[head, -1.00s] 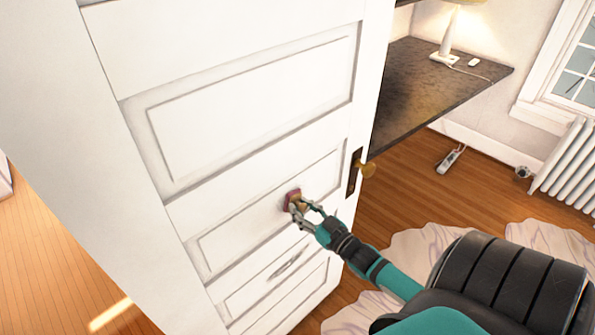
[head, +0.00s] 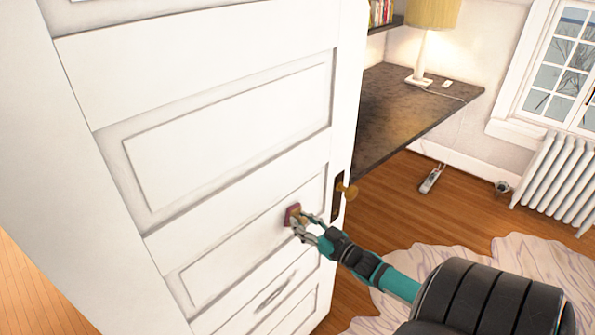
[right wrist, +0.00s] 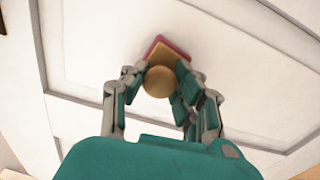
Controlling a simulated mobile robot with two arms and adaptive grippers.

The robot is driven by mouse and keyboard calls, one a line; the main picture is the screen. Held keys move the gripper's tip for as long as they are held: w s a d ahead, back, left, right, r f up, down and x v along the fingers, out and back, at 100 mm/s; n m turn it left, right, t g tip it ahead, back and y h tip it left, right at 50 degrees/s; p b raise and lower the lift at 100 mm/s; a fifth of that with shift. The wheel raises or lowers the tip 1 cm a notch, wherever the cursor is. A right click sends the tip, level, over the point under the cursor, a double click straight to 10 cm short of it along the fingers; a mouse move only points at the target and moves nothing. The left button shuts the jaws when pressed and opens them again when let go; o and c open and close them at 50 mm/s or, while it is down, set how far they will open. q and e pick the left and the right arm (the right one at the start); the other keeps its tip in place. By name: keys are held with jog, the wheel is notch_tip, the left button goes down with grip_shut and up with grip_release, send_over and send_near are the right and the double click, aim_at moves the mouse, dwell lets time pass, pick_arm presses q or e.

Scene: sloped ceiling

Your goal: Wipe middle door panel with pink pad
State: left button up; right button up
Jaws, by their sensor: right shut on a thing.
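The white door (head: 190,60) has several recessed panels. The middle panel (head: 235,235) lies below a larger upper panel (head: 230,135). The pink pad (head: 292,214) has a yellowish back and a round tan knob, which shows in the right wrist view (right wrist: 158,82). My right gripper (head: 299,228) is shut on the pad's knob. The pad's pink face is against or very close to the middle panel, near its right end; exact contact cannot be told. My left gripper is in neither view.
A dark desk (head: 410,110) with a lamp (head: 432,40) stands behind the door. A radiator (head: 560,180) and a pale rug (head: 500,262) are to the right.

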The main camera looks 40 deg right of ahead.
jog(key=d+b, duration=0.1)
jog(key=d, duration=0.4)
jog(key=shift+w+r, duration=0.1)
jog(key=shift+a+p, duration=1.1)
jog(key=shift+a, duration=0.95)
jog(key=shift+a+p, duration=0.65)
jog(key=shift+a, duration=0.35)
jog(key=shift+s+a+p, duration=0.15)
jog(key=shift+a+p, duration=0.55)
jog(key=shift+a, duration=1.15)
jog(key=shift+s+a+p, duration=0.1)
jog(key=shift+a+p, duration=0.55)
jog(key=shift+a, duration=2.25)
jog(key=shift+s+a, duration=0.2)
jog(key=shift+a, duration=3.5)
